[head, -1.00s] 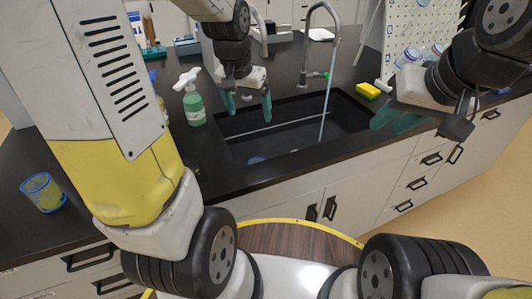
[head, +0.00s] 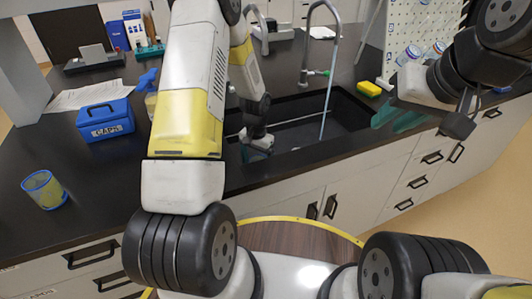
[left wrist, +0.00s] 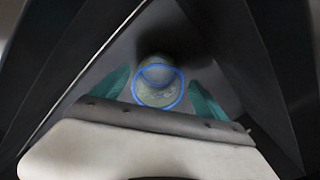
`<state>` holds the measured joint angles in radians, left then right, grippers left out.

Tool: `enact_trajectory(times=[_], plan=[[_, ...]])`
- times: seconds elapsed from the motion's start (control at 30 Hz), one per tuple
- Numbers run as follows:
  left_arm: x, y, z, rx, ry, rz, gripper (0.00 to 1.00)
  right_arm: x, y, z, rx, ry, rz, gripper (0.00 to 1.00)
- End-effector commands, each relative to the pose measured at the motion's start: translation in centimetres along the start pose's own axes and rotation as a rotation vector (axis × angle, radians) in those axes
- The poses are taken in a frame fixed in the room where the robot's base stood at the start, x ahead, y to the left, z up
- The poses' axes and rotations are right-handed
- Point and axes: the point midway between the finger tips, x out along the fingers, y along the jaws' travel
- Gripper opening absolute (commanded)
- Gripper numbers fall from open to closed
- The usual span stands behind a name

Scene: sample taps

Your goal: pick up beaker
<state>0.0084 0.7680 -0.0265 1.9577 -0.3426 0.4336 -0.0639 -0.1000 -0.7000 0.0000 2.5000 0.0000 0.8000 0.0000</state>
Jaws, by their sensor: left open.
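A glass beaker (left wrist: 158,82) with a blue rim shows in the left wrist view, inside the dark sink (head: 345,112). My left gripper (left wrist: 160,92) points at it, with its two green fingers apart, one to each side of the beaker in the picture. I cannot tell whether they touch it. In the head view my left gripper (head: 262,142) is down in the sink and its fingers are hidden. My right gripper (head: 400,120) hangs over the right front edge of the counter, its teal fingers apart and empty.
A blue-rimmed, yellowish cup (head: 44,190) and a blue box (head: 105,120) stand on the left counter. A tall faucet (head: 330,60) rises behind the sink. A yellow sponge (head: 368,89) lies right of it. My left arm hides part of the counter.

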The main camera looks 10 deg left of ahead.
Motion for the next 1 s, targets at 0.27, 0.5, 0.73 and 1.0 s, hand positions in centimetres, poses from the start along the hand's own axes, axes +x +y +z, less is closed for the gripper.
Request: enact_trajectory(times=[0.27, 0.5, 0.73, 1.0], plan=[[4.0, 0.3, 0.2, 0.0, -0.003, 0.001, 0.84, 0.0, 0.0, 0.0, 0.0, 0.0, 0.0, 0.3], [4.4, 0.2, 0.1, -0.001, 0.0, 0.0, 0.84, 0.0, 0.0, 0.0, 0.0, 0.0, 0.0, 0.3], [4.4, 0.2, 0.2, -0.001, 0.0, 0.0, 0.53, 0.0, 0.0, 0.0, 0.0, 0.0, 0.0, 0.3], [4.4, 0.2, 0.2, -0.001, 0.0, 0.0, 0.2, 0.0, 0.0, 0.0, 0.0, 0.0, 0.0, 0.3]])
